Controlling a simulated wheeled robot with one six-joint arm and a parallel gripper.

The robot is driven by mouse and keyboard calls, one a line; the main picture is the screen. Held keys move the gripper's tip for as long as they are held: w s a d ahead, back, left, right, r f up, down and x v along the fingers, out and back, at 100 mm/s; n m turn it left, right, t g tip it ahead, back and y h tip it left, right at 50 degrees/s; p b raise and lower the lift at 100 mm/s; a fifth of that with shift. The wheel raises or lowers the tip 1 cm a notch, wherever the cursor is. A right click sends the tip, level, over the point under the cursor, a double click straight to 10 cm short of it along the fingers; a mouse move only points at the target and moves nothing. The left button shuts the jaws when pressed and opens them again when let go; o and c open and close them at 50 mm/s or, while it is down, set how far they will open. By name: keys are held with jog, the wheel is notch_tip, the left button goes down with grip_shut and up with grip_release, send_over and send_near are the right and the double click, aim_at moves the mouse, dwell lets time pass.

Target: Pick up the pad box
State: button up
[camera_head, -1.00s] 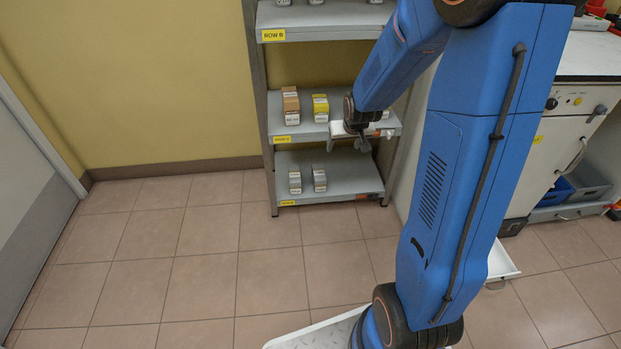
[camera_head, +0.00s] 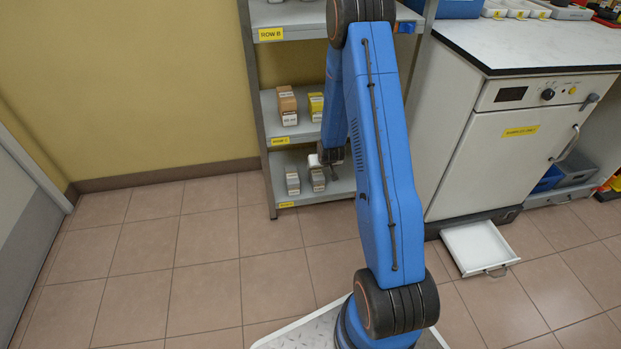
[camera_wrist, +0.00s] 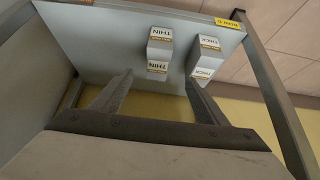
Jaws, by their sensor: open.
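Two grey-white boxes stand on the bottom shelf in the head view, a left one (camera_head: 292,180) and a right one (camera_head: 317,180). In the wrist view one box (camera_wrist: 158,52) is labelled THIN and another (camera_wrist: 203,58) is labelled THICK. I cannot read which one is named a pad box. My gripper (camera_wrist: 158,80) is open and empty, its fingers spread and pointing towards the shelf, the THIN box roughly ahead between them and the THICK box towards the right finger. In the head view the wrist is just above and right of the grey boxes; the fingertips are hard to make out.
The shelf above holds a brown box (camera_head: 287,105) and a yellow box (camera_head: 316,106). Shelf posts (camera_head: 258,110) stand at the sides. A white cabinet (camera_head: 500,150) is at right, with an open white drawer (camera_head: 480,247) low in front. Floor at left is clear.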

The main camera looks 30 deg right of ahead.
aim_at(317, 175)
jog(key=x, duration=1.2)
jog(key=shift+f, duration=0.3)
jog(key=shift+d+x, duration=0.1)
jog(key=shift+x, duration=1.3)
jog(key=shift+d+x, duration=0.15)
jog(key=shift+x, duration=1.3)
jog(key=c, duration=1.3)
